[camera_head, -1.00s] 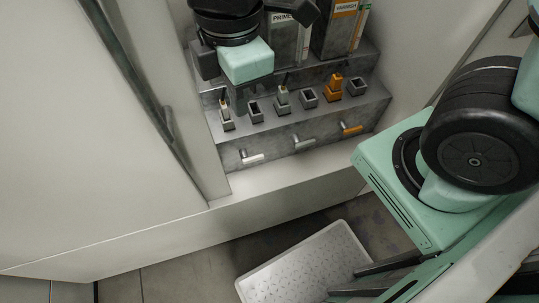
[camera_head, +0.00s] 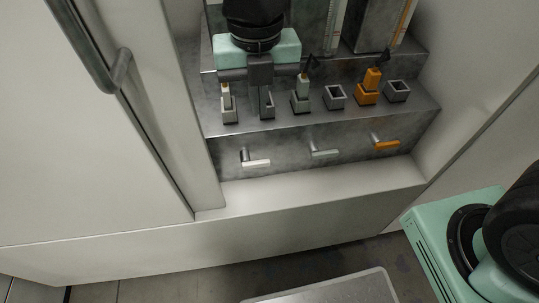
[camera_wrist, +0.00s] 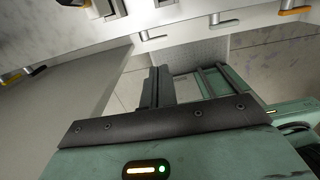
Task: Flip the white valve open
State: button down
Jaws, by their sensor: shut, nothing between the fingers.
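The white valve (camera_head: 256,162) is a small lever on the front face of the grey stepped block, at the left of a row of three. Its white handle lies about level, pointing right. It also shows near the top of the wrist view (camera_wrist: 155,37). My gripper (camera_head: 261,85) is shut and empty. In the head view it appears above and behind the valve, over the row of sockets, with clear space between; its exact depth is hard to tell. Its dark fingers also show in the wrist view (camera_wrist: 160,88).
A grey valve (camera_head: 324,153) and an orange valve (camera_head: 385,143) are to the right. Sockets stand on the step above, some holding white, pale green or orange pieces (camera_head: 372,78). A pale ledge (camera_head: 320,190) lies below. A door handle (camera_head: 120,70) is at the left.

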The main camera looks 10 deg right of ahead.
aim_at(262, 161)
dwell(0.3)
notch_tip(262, 161, down, 14)
jog(key=b, duration=0.4)
